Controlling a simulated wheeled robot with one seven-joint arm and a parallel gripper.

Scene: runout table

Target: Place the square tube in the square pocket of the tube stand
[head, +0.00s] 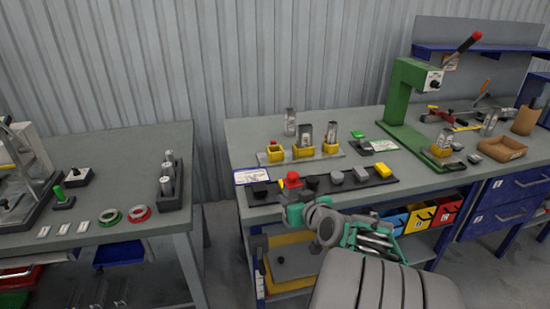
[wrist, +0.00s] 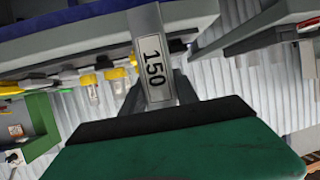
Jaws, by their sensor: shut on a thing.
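My gripper (wrist: 160,92) is shut on a grey metal square tube (wrist: 146,28) with a "150" label, seen close up in the wrist view. The tube sticks out past the dark fingers toward the top of that picture. In the head view my arm reaches to the table's front left part; the fingertips and held tube cannot be made out there. A row of yellow holders on a pale base (head: 346,153) stands on that table, with metal tubes upright in or at some. A black block (head: 174,203) on the left table also holds metal tubes. Pocket shapes are too small to tell.
A black strip (head: 392,182) with several blocks and knobs lies along the table's front edge. A green press (head: 403,95) stands at the right, near a brown tray (head: 502,149). A gap separates the two tables. Green and red rings (head: 139,213) lie on the left table.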

